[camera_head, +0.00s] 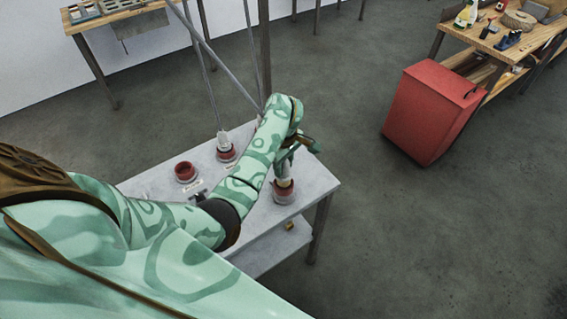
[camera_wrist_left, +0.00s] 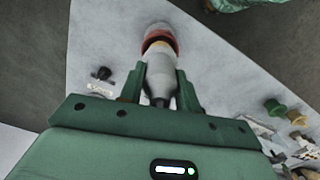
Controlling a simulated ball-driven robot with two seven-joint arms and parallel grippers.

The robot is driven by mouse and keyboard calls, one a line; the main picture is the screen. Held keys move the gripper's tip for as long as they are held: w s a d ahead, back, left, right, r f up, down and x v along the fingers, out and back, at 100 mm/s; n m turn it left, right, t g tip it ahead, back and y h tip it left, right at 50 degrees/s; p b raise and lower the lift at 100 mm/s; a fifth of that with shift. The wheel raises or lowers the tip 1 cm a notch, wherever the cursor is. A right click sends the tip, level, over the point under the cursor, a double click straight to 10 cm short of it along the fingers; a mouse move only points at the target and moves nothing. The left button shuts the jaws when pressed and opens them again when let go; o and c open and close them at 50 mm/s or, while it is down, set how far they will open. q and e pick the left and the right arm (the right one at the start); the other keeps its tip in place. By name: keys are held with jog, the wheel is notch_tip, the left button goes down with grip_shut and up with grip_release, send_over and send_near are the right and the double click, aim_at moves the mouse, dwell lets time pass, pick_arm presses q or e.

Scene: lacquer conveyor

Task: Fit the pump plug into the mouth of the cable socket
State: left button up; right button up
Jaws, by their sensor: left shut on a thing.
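My left gripper (camera_head: 286,168) is shut on the pump plug (camera_wrist_left: 160,76), a pale grey, bottle-shaped piece that shows between the fingers (camera_wrist_left: 160,88) in the left wrist view. In the head view the plug (camera_head: 284,183) points down at a red-rimmed socket (camera_head: 285,196) near the right end of the grey table. The socket's red ring (camera_wrist_left: 159,40) lies at the plug's far end in the wrist view. The plug's end overlaps the socket mouth; I cannot tell how deep it sits. My right gripper is not in view.
Another red-rimmed socket (camera_head: 186,172) stands empty on the table (camera_head: 150,183); one behind it holds a white plug (camera_head: 223,139) with a cable rising from it. Small loose parts (camera_wrist_left: 275,108) lie right of the gripper. A red cabinet (camera_head: 425,112) stands on open floor.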

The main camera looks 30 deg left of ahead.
pick_arm(q)
jog(key=shift+f+b, duration=1)
jog(key=shift+f, duration=0.6)
jog(key=o, duration=1.1)
jog(key=shift+o, duration=0.2)
jog(key=shift+r, duration=0.2)
notch_tip(320, 180, up, 16)
jog(key=p, duration=0.6)
jog(key=shift+p, duration=0.4)
jog(key=shift+s, duration=0.1)
